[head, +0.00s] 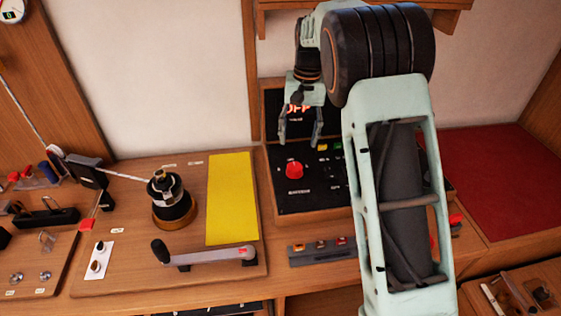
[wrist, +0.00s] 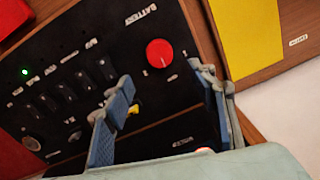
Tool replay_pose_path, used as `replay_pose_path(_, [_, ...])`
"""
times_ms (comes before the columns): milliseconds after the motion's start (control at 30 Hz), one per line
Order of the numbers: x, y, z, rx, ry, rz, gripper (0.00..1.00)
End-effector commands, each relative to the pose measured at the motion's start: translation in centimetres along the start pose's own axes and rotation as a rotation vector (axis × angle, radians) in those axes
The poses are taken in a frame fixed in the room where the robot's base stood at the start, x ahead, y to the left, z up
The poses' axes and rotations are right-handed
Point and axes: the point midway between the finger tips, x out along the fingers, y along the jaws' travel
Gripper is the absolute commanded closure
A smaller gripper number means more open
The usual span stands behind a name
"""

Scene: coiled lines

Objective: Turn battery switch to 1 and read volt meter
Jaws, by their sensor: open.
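The battery switch is a red round knob (head: 294,171) on the black sloped panel (head: 312,198). In the wrist view the red knob (wrist: 160,52) sits beside the "BATTERY" label; its pointer direction is too small to read. A display with red lit characters (head: 297,108), seemingly "OFF", is on the upper panel, partly hidden by my gripper; I cannot tell if it is the volt meter. My gripper (head: 299,140) is open and empty, in front of the panel above the knob in the head view. In the wrist view my gripper (wrist: 161,78) has its fingers apart, not around the knob.
A row of dark switches (wrist: 68,90) and a green light (wrist: 25,72) share the panel. A yellow mat (head: 232,198), a black winch (head: 170,200) and its crank handle (head: 210,257) lie left. A shelf (head: 275,5) hangs above.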

Motion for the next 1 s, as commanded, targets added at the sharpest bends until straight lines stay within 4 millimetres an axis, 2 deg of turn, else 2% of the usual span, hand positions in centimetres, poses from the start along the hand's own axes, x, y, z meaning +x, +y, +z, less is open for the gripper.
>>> replay_pose_path(167, [2.0, 0.1, 0.1, -0.001, -0.008, 0.004, 0.48])
replay_pose_path(400, [6.5, 0.1, 0.2, -0.002, -0.009, 0.003, 0.48])
replay_pose_path(600, [9.5, 0.1, 0.1, -0.001, -0.005, 0.002, 0.48])
replay_pose_path(767, [10.7, 0.1, 0.1, -0.001, -0.004, 0.002, 0.48])
replay_pose_path(1000, [10.9, 0.1, 0.1, -0.001, -0.003, 0.002, 0.48])
